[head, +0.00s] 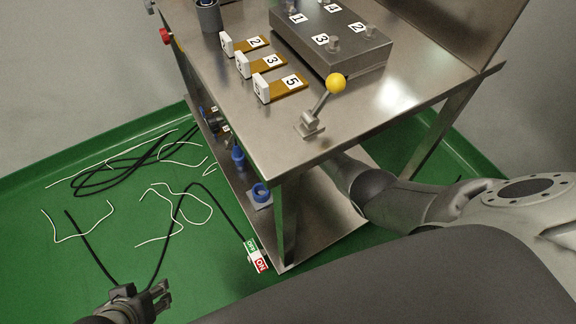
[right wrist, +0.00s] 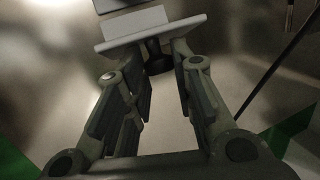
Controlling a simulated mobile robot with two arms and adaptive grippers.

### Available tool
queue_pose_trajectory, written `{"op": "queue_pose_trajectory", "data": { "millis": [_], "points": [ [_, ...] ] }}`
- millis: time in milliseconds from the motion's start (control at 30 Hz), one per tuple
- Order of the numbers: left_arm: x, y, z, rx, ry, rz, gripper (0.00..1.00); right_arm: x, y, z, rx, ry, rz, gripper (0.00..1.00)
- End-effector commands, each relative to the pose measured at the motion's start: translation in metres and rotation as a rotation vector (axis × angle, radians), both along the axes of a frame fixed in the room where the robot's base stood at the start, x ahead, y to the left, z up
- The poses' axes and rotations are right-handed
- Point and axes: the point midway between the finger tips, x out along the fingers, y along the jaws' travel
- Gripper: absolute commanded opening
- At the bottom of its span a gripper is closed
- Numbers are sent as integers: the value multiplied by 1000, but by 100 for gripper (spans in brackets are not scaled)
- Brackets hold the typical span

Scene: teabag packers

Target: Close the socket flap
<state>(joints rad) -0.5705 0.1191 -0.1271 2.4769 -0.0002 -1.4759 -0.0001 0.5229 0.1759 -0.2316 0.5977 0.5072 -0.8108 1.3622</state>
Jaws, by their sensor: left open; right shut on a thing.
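A blue round socket-like part (head: 261,191) with a pale base is at the edge of the lower shelf, below the table; whether its flap is open I cannot tell. Another blue part (head: 238,157) is farther back. My right arm reaches under the table top, hiding its gripper in the head view. In the right wrist view my right gripper (right wrist: 157,58) is shut on a small dark part (right wrist: 156,62), just below a pale, tilted plate (right wrist: 150,34); I cannot tell whether this is the flap. My left gripper (head: 150,297) is open and empty at the bottom left.
The metal table (head: 225,85) bears a yellow-knobbed lever (head: 335,84), numbered blocks and a metal box (head: 330,43). A red-and-green ON/OFF tag (head: 257,257) is near the table leg. Black and white cables (head: 120,165) lie on the green floor.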

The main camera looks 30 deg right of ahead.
Motion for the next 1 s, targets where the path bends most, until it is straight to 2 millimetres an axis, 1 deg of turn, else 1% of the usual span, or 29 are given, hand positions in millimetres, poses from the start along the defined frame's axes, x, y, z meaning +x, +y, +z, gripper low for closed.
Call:
{"op": "queue_pose_trajectory", "data": {
  "millis": [33,67,100,233,267,667,867,1000],
  "points": [
    [0,0,0,0,0,0,49,-2,7,-1,13,6,0,0],
    [0,0,0,0,0,0,49,-2,7,-1,13,6,0,0],
    [0,0,0,0,0,0,49,-2,7,-1,13,6,0,27],
    [0,0,0,0,0,0,49,-2,6,-1,10,5,0,44],
    [0,0,0,0,0,0,49,-1,5,-1,9,5,-1,45],
    [1,-1,0,-1,-3,-1,49,-1,2,2,4,0,0,45],
    [1,0,0,-1,-3,-1,49,-3,0,11,5,-1,0,45],
    [1,0,0,-1,-2,-1,49,-7,-1,21,5,-1,1,45]
  ]
}}
